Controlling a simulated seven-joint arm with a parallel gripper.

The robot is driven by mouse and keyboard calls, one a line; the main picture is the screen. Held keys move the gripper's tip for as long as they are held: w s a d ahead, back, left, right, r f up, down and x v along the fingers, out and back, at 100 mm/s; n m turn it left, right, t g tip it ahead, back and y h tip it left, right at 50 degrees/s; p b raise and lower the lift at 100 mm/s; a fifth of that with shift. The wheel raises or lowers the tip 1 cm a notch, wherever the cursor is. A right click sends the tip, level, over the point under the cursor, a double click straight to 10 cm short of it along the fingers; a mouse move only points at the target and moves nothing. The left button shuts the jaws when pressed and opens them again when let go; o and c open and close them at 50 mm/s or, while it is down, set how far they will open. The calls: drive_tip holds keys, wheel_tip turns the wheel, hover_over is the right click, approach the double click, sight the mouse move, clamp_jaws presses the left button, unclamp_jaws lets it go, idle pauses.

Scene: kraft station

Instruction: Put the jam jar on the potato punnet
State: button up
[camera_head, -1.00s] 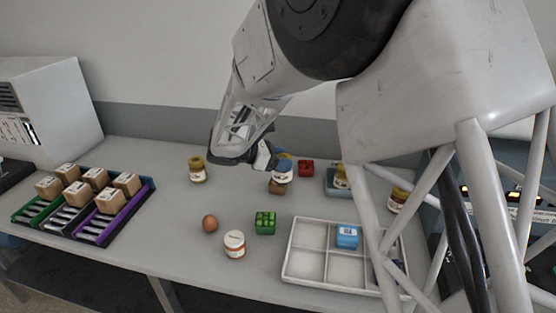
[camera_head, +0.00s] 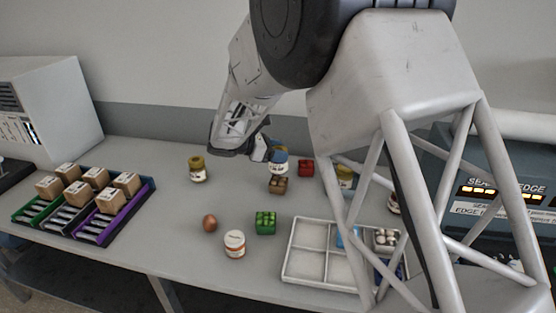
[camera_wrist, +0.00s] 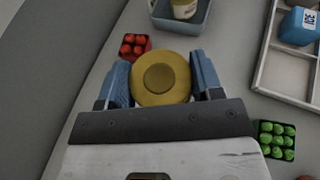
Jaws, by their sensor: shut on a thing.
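My gripper (camera_wrist: 163,85) is shut on a jar with a yellow lid (camera_wrist: 160,78), one blue finger on each side of it. In the head view my gripper (camera_head: 268,152) holds this jar upright, and its white label (camera_head: 280,167) shows. The brown potato punnet (camera_head: 278,185) stands on the table just below the jar in that view. A thin gap seems to show between them; I cannot tell whether the jar is exactly over it. The punnet is hidden in the wrist view.
A red punnet (camera_head: 305,168) stands close to the right. Another yellow-lidded jar (camera_head: 197,170) is left. A green punnet (camera_head: 265,222), white-lidded jar (camera_head: 234,244) and egg (camera_head: 209,223) stand in front. A divided white tray (camera_head: 312,221) is at right, partly behind my arm.

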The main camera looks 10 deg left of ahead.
drive_tip(key=shift+f, duration=1.55)
drive_tip(key=shift+f, duration=0.1)
drive_tip(key=o, duration=1.1)
drive_tip(key=shift+f, duration=0.1)
drive_tip(key=shift+r, duration=0.2)
drive_tip(key=v, duration=1.2)
drive_tip(key=shift+d+r, duration=0.1)
